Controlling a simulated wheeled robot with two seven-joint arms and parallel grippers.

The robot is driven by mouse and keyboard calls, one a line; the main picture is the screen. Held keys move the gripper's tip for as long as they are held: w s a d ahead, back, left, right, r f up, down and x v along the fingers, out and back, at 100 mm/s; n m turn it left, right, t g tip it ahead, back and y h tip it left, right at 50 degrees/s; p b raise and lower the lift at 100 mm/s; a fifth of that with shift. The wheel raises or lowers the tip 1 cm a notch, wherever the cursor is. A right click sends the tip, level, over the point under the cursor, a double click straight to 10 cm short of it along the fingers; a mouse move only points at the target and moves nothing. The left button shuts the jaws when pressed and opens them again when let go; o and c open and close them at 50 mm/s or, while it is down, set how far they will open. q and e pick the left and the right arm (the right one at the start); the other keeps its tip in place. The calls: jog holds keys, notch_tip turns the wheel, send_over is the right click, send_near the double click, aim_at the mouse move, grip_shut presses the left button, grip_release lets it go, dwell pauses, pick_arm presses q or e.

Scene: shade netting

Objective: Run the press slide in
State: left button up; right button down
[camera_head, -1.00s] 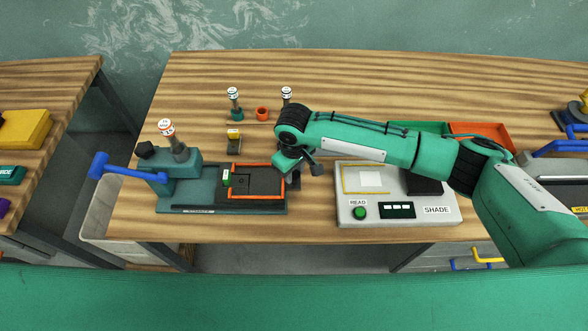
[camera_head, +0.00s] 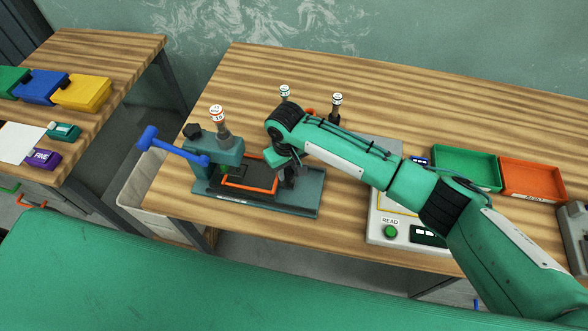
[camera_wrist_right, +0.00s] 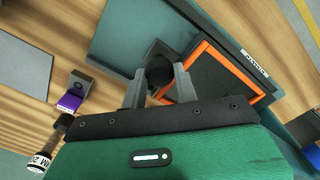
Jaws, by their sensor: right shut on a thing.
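The green press (camera_head: 215,152) has a blue lever (camera_head: 172,145) on its left and stands on a dark green base (camera_head: 298,205). Its black slide (camera_head: 258,178) with an orange rim lies on the base, its left part beneath the press head. My left gripper is out of view.
A grey reader box (camera_head: 385,208) stands to the right, partly behind my right arm. Two stamp-like handles (camera_head: 336,104) stand behind the press. A side table at left holds coloured boxes (camera_head: 82,93).

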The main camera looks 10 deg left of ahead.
jog(key=shift+a+r, duration=0.15)
jog(key=shift+a, duration=0.05)
jog(key=c, duration=1.2)
grip_release()
jog(key=shift+o, duration=0.7)
jog(key=shift+a, duration=0.15)
jog(key=shift+r, duration=0.15)
notch_tip(320, 180, up, 13)
jog(key=b, duration=0.3)
jog(key=shift+r, duration=0.2)
jog(key=shift+f+b, duration=0.1)
jog(key=shift+b, duration=0.2)
